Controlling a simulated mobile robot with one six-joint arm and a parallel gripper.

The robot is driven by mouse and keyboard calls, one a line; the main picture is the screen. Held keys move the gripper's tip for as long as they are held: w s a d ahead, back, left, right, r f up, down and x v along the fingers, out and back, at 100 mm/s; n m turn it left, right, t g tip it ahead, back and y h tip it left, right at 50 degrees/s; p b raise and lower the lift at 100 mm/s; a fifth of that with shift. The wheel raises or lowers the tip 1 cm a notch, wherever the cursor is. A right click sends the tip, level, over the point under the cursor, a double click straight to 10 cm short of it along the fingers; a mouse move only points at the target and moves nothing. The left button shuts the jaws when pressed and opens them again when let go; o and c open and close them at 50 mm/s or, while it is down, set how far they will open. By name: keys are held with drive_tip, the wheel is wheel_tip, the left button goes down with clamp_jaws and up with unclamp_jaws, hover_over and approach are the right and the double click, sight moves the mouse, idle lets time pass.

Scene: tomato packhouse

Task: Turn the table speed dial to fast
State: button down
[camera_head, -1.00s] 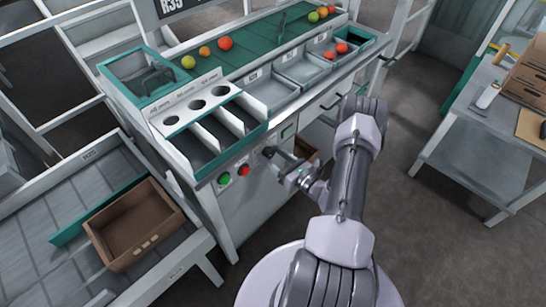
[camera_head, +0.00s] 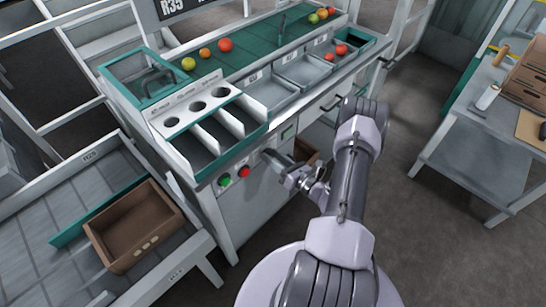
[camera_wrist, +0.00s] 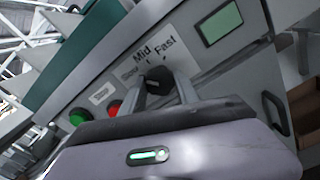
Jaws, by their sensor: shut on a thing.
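The dark speed dial (camera_wrist: 158,76) shows in the wrist view on the grey front panel, below a white label reading Slow, Mid and Fast (camera_wrist: 150,52). My gripper (camera_wrist: 162,88) is shut on the dial, with one finger on each side of it. The dial's pointer is too small and shaded to read. In the head view my gripper (camera_head: 270,156) reaches the panel from the right and hides the dial.
A green button (camera_head: 224,180) and a red button (camera_head: 244,171) sit left of the dial. A small green display (camera_wrist: 221,24) is to its right. A drawer handle (camera_wrist: 273,108) juts out nearby. A brown crate (camera_head: 135,225) stands at left.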

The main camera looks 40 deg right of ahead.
drive_tip(key=shift+m+p, duration=0.5)
drive_tip(key=shift+m, duration=8.3)
drive_tip(key=c, duration=0.9)
unclamp_jaws()
drive_tip(key=shift+s, duration=0.15)
